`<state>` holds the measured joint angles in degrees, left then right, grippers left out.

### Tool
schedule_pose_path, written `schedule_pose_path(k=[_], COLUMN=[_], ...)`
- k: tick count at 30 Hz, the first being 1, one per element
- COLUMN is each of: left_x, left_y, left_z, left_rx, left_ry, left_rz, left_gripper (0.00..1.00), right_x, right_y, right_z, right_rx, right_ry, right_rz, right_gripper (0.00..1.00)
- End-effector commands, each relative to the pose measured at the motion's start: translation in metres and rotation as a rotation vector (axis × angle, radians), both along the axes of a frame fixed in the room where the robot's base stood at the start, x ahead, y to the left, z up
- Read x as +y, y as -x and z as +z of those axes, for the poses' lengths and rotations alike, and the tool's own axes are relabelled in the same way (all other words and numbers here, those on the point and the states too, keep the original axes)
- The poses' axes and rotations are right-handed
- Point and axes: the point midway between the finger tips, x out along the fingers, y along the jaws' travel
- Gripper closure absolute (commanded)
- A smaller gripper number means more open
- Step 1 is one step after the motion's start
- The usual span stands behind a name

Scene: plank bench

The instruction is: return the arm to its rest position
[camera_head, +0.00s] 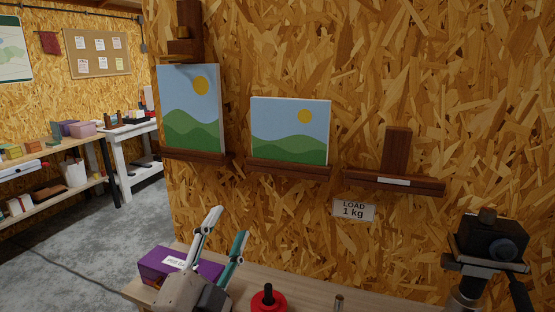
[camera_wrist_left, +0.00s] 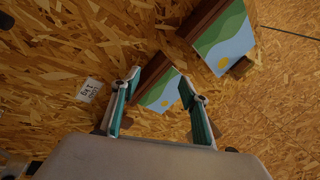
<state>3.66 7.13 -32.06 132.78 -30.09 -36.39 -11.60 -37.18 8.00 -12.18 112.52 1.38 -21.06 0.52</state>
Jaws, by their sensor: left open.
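My left gripper (camera_head: 226,232) is in the lower left of the head view, above the bench, with its fingers apart and nothing between them. In the left wrist view the two fingers of the gripper (camera_wrist_left: 165,88) are spread wide, with the wall and a painting beyond them. My right gripper is in neither view. One landscape painting (camera_head: 190,108) stands on a ledge at the left, and a smaller painting (camera_head: 290,130) stands on the middle ledge. Both paintings also show in the left wrist view, tilted.
The plank bench (camera_head: 312,298) runs along the bottom. A purple box (camera_head: 160,262) lies behind the gripper, a red round object (camera_head: 268,300) right of it. A camera on a stand (camera_head: 487,243) is at the right.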

Motion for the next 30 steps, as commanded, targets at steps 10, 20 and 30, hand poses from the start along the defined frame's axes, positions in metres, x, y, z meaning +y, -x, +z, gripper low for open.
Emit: schedule_pose_path(k=[10, 20, 30], left_x=[0.142, 0.225, 0.269], left_y=[0.037, 0.128, 0.201], left_z=[-0.192, -0.296, -0.34], left_rx=[0.585, 0.954, 1.167], left_ry=[0.05, 0.027, -0.01], left_rz=[0.334, 0.547, 0.67], left_gripper=[0.55, 0.55, 0.55], right_x=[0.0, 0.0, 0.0], right_y=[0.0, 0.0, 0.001], right_z=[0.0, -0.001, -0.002], right_rx=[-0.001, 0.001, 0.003], right_ry=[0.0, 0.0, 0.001], right_rz=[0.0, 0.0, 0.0], right_gripper=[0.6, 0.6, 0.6])
